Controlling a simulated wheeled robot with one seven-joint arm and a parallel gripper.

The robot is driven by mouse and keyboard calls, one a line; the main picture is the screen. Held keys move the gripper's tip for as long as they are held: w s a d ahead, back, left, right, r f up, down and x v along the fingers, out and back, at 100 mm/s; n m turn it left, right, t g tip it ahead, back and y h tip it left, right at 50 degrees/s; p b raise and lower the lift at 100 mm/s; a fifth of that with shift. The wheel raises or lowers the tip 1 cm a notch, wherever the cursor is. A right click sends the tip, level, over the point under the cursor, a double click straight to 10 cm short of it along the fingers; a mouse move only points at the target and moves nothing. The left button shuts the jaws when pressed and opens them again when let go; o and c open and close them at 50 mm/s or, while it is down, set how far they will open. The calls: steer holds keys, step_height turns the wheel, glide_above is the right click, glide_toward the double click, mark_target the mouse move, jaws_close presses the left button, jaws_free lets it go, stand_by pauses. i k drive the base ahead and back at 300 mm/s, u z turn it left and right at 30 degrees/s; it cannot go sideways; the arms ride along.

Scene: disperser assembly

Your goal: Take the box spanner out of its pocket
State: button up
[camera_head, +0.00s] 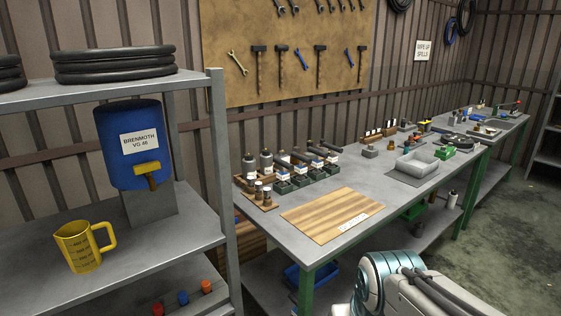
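I cannot pick out the box spanner or its pocket for certain at this size. A small wooden block (267,206) at the near left corner of the workbench (401,201) holds a few short upright pieces, too small to identify. Behind it, a wooden rack (239,182) stands beside a row of dark holders with bottles and cylinders. My gripper is outside the picture. Only part of my white and teal arm shows at the bottom right, in front of the bench.
On the left, a shelf unit (222,150) holds a blue drum (132,165) and a yellow jug (79,249). Green bench legs (306,287) stand near my arm. Open floor lies at right.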

mark_target(332, 158)
steer(key=z, duration=1.45)
steer(key=i, duration=2.8)
steer(key=u, duration=1.15)
steer(key=i, duration=0.45)
steer(key=u, duration=1.05)
steer(key=i, duration=0.25)
steer(key=u, duration=0.4)
